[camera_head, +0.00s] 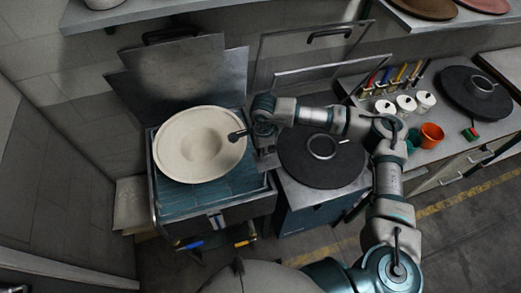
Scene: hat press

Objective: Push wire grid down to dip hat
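A cream wide-brimmed hat (180,150) lies over a square basin with a teal interior (240,190) at the left. Its brim and round crown hollow face up. My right gripper (238,135) reaches in from the right, its dark tip at the hat's right brim. Whether it touches the brim or is open or shut is too small to tell. Two thin upright frames stand behind and to the right of the basin, one with a black handle (330,35). I cannot tell whether either is the wire grid. My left gripper is out of view.
A grey upright panel (180,75) stands behind the basin. A black round plate with a ring (310,170) sits on the counter right of it. White spools (405,103), an orange cup (432,135) and tools stand farther right. Shelves run overhead.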

